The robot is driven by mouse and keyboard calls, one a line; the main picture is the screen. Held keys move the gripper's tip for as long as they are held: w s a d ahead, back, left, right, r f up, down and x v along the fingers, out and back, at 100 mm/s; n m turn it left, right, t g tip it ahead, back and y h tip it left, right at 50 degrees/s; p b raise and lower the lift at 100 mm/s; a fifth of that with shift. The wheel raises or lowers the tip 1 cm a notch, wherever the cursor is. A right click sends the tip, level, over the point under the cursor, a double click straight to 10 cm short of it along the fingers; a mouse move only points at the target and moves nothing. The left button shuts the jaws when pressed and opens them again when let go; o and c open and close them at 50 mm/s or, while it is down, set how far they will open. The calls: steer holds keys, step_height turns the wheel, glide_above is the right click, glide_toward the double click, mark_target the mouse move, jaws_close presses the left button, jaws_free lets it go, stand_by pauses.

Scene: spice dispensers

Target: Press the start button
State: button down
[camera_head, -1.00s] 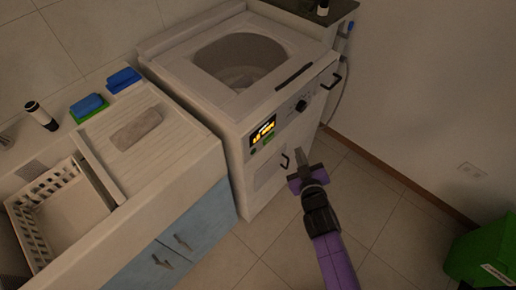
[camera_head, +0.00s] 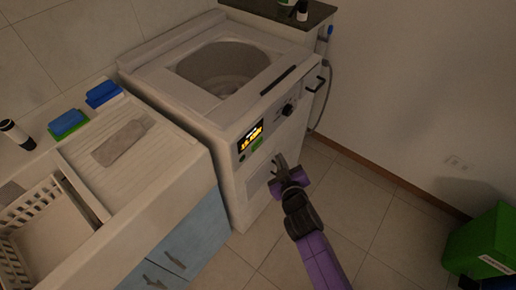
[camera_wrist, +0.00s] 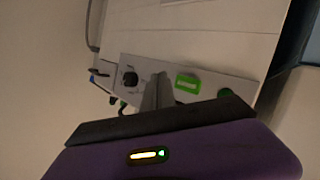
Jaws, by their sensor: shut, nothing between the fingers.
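The white washing machine (camera_head: 196,112) has a front panel with a lit display (camera_head: 250,135) showing orange marks. I cannot tell which is the start button. My gripper (camera_head: 279,160) is shut and empty, in front of the machine, right of and slightly below the green rectangle in the head view. Its fingers (camera_wrist: 157,90) hide part of the panel.
A dark knob (camera_head: 288,110) and a handle (camera_head: 315,84) are on the machine's front. A sink counter with blue doors (camera_head: 190,240) stands left. A green bin (camera_head: 480,245) stands right. The floor before the machine is open.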

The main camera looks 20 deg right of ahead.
mark_target(261, 143)
steer(key=shift+w+a+b, duration=0.8)
steer(key=shift+w+b, duration=0.1)
steer(key=shift+w, duration=0.2)
steer(key=shift+w+a+b, duration=0.8)
steer(key=shift+w+b, duration=0.05)
steer(key=shift+w, duration=0.25)
steer(key=shift+w+a, duration=0.1)
stand_by(0.4)
steer(key=shift+w+a+b, duration=0.2)
steer(key=shift+w+b, duration=0.05)
steer(key=shift+b, duration=0.2)
steer(key=shift+w+a+b, duration=0.2)
steer(key=shift+w+b, duration=0.1)
stand_by(0.5)
steer(key=shift+s, duration=0.1)
steer(key=shift+s+d+p, duration=0.45)
steer(key=shift+s+p, duration=0.05)
steer(key=shift+s, duration=0.1)
steer(key=shift+d, duration=0.1)
